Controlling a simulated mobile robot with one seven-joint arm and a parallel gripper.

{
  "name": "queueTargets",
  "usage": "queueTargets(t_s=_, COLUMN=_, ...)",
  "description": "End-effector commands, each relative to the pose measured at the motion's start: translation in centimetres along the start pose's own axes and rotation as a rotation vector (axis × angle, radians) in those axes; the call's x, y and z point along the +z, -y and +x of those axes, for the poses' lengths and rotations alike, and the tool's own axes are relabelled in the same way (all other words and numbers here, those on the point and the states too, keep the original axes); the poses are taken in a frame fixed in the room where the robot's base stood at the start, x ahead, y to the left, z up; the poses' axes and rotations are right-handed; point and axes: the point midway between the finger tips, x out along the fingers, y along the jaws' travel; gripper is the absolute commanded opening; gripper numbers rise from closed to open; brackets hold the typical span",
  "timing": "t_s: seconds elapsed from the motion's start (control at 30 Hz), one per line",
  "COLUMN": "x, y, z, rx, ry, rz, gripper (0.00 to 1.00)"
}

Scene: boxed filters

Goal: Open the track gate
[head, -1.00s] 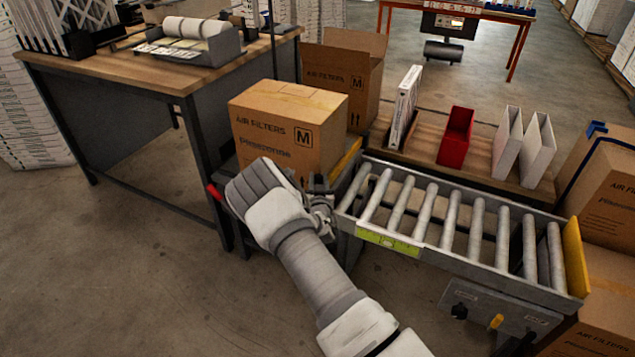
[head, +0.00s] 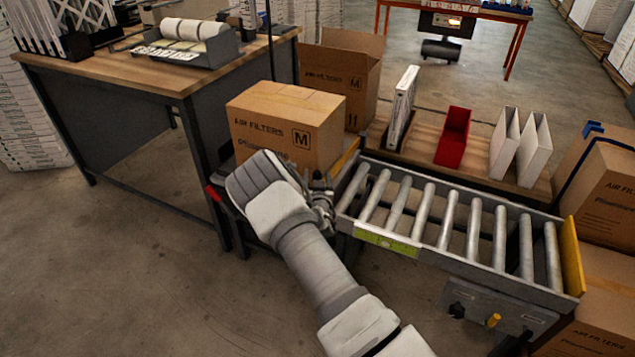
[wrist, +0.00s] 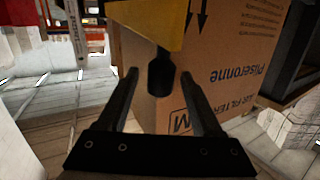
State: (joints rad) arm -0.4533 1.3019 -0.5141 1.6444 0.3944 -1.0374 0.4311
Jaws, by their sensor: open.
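The track gate (head: 346,157) shows in the head view as a thin yellow plate between the air filter box and the near left end of the roller track (head: 385,238). In the wrist view the yellow gate plate (wrist: 150,24) is at the top, with a dark knob (wrist: 160,75) hanging below it. My gripper (head: 322,198) is at the track's left end, partly hidden by my wrist. In the wrist view my gripper (wrist: 158,78) is open, its fingers either side of the knob. I cannot tell whether they touch it.
The air filter box (head: 285,125) stands just behind my gripper, against the gate. A yellow end plate (head: 572,255) closes the track's right end. The rollers are bare. A workbench (head: 120,75) stands at left, and a shelf with a red bin (head: 453,137) lies behind the track.

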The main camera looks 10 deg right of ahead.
Motion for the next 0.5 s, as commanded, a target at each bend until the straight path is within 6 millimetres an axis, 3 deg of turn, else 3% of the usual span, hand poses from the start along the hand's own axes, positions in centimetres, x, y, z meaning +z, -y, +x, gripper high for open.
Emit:
queueTargets(t_s=0.17, x=-0.1, y=0.0, z=-1.6, rx=0.001, ry=0.003, rz=0.0, gripper=0.67)
queueTargets(t_s=0.5, x=-0.1, y=0.0, z=-8.3, rx=0.001, ry=0.003, rz=0.001, gripper=0.67)
